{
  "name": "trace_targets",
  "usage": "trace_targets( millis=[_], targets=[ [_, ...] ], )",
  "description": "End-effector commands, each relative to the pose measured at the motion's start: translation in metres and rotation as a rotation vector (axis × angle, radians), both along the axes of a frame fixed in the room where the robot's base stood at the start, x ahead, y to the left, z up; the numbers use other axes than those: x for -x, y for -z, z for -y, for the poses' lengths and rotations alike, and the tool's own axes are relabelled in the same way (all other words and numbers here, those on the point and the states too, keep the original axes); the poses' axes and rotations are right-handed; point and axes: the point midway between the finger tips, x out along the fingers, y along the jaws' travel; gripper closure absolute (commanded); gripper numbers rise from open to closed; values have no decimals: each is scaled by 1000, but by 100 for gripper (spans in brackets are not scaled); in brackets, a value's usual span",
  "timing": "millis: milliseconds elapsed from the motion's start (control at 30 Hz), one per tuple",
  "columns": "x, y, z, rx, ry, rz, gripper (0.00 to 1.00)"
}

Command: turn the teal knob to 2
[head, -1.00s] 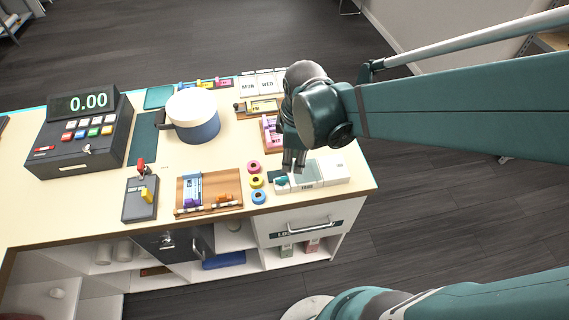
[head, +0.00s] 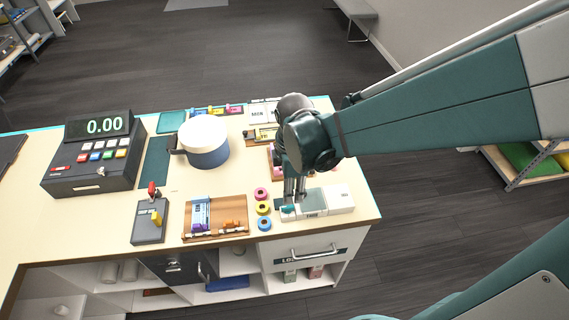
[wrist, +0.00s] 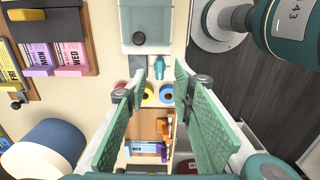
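The teal knob (wrist: 159,68) is on the near end of a white box (wrist: 130,48) at the front right of the counter. In the head view the knob (head: 287,210) is partly covered by my gripper (head: 295,193), which points down over that end of the box. In the wrist view my gripper (wrist: 160,75) is open, with its two green-padded fingers spread apart. The knob shows in the gap between the fingertips, and I see no contact with it. The knob's scale marks are too small to read.
Yellow (head: 263,208), pink and blue rolls stand just left of the box. A wooden board (head: 215,217) and a dark lever box (head: 150,221) lie further left. A blue and white pot (head: 204,143) and a cash register (head: 95,155) stand behind. The counter's right edge is close.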

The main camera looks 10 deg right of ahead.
Motion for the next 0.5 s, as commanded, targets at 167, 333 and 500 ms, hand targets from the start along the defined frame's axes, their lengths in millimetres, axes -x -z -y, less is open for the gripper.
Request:
trace_targets(
  millis=[167,333,500],
  targets=[
    [0,5,0,0,0,0,75],
    [-1,15,0,0,1,0,75],
    [-1,29,0,0,1,0,75]
  ],
)
